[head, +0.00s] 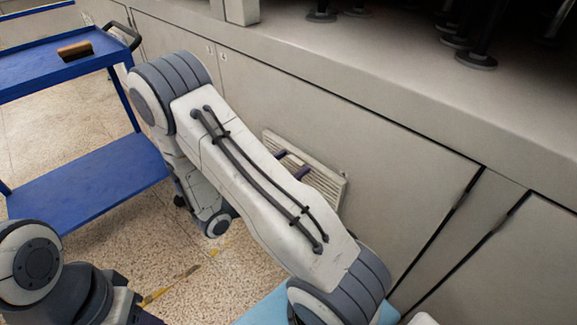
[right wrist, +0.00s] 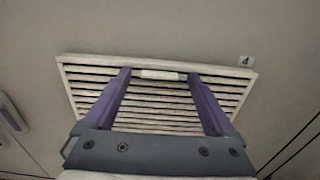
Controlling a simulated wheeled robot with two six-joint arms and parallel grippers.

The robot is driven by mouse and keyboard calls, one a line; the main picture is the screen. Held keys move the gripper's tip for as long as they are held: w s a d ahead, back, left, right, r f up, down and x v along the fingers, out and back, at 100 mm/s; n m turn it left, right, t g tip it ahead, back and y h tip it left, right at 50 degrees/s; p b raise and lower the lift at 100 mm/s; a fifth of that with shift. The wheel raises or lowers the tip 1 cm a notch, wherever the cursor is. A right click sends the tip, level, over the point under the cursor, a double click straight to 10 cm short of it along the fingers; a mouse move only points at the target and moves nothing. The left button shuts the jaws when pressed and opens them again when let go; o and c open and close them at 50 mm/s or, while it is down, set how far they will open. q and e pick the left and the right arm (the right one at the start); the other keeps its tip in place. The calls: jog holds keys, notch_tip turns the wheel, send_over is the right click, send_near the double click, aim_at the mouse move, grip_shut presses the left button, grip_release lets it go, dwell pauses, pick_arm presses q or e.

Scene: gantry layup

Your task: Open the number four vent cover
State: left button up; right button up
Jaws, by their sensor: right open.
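The slatted white vent cover (right wrist: 160,118) is set in a beige panel in the right wrist view, and it looks closed. A small tag with a 4 (right wrist: 246,60) is by its upper right corner. A pale handle bar (right wrist: 160,75) runs along the middle of its top edge. My right gripper (right wrist: 159,74) is open and empty, with its purple fingertips on either side of the handle. I cannot tell whether they touch the cover. My left gripper is not visible.
A blue cart (head: 100,185) with a brown-topped object (head: 75,50) on its upper shelf stands at the left. The beige bench front (head: 400,170) runs diagonally, with a ledge above. Speckled floor (head: 110,225) shows between cart and bench.

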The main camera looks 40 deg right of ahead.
grip_shut()
dwell(0.3)
